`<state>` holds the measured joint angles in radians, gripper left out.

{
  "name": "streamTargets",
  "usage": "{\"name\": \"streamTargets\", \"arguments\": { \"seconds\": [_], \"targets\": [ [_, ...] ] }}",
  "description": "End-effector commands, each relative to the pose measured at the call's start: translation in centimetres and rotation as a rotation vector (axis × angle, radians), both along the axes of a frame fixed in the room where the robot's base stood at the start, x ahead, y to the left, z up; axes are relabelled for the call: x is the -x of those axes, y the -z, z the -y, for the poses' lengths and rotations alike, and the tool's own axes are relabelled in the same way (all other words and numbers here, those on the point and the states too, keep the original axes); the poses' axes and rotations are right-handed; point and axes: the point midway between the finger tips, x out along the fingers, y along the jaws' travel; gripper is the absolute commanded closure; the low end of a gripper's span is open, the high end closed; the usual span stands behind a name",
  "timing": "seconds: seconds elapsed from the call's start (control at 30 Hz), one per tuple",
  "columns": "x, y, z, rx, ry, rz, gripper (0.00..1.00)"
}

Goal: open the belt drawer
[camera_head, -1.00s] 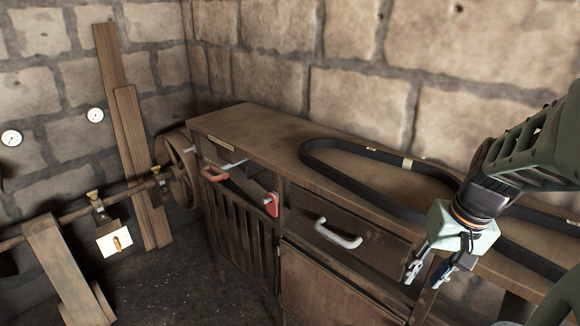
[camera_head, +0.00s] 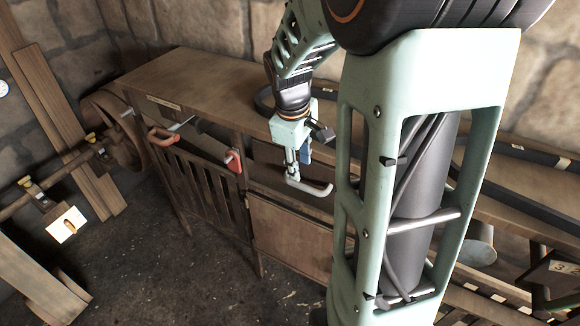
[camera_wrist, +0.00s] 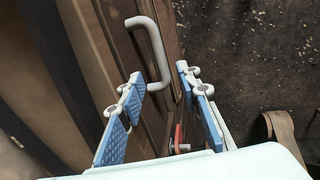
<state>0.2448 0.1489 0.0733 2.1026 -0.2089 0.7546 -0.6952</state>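The wooden bench has a drawer front (camera_head: 268,153) with a pale grey bar handle (camera_head: 318,190); this drawer looks shut, though my arm hides part of it. My gripper (camera_head: 297,172) is at this handle, in front of the drawer. In the wrist view, my gripper (camera_wrist: 160,76) is open, its blue-padded fingers apart. The handle (camera_wrist: 150,40) reaches down from above, its lower end appearing between the fingertips, close to the left one. I cannot tell whether they touch.
A slot with a red-ended lever (camera_head: 234,161) and a red handle (camera_head: 161,135) lies left of the drawer. A black belt (camera_head: 520,190) lies on the bench top (camera_head: 190,75). The dark floor (camera_head: 205,285) in front is clear.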

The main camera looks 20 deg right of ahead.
Motion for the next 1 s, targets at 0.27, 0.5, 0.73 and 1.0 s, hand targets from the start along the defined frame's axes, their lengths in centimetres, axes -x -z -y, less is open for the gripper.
{"name": "streamTargets", "arguments": {
  "seconds": [0.27, 0.5, 0.73, 1.0],
  "targets": [
    [-0.5, 5.4, 0.8, -0.001, 0.002, -0.004, 0.68],
    [-0.9, 7.7, 1.2, 0.0, 0.002, 0.0, 0.68],
    [-1.0, 8.0, 1.3, 0.001, 0.003, 0.002, 0.68],
    [-1.0, 8.0, 1.3, 0.0, 0.003, 0.001, 0.85]
  ]
}}
